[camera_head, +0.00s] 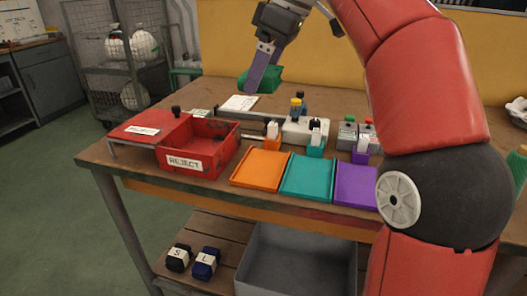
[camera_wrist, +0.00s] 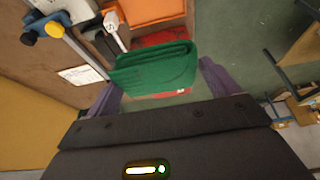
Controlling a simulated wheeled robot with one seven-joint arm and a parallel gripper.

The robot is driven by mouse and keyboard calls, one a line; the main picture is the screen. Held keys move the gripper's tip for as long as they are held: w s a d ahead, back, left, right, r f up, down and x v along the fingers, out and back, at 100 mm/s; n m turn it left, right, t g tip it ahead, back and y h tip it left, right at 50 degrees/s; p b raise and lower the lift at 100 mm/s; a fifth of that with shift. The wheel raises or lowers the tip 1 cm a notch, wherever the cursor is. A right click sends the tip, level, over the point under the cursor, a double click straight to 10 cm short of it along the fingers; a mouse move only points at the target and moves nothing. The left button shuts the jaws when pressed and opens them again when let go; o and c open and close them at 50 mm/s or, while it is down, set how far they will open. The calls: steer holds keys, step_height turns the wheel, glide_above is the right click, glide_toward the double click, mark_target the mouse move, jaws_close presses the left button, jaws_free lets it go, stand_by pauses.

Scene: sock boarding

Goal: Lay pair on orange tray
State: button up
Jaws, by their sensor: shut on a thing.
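My gripper (camera_head: 262,80) is raised above the back left of the table. Its purple fingers stand on either side of a folded green sock pair (camera_wrist: 155,68), which also shows in the head view (camera_head: 267,77). The gripper is shut on the pair and holds it up clear of the tabletop. The orange tray (camera_head: 262,170) lies empty at the table's front edge, between the red reject bin and a teal tray. An orange surface at the top of the wrist view (camera_wrist: 152,12) looks like this tray.
The red reject bin (camera_head: 198,150) stands left of the orange tray. The teal tray (camera_head: 308,177) and a purple tray (camera_head: 356,186) lie to its right. Small upright holders, a measuring rail and a white box (camera_head: 305,130) stand behind the trays. A paper sheet (camera_head: 239,103) lies farther back.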

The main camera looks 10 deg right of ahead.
mark_target(258, 166)
step_height(258, 166, down, 17)
steer(key=shift+f+b, duration=0.1)
steer(key=shift+b, duration=0.3)
steer(key=shift+f, duration=0.2)
steer(key=o, duration=0.7)
steer(key=shift+r, duration=0.1)
steer(key=v, duration=1.2)
steer(key=shift+p, duration=0.35)
steer(key=shift+r, duration=0.1)
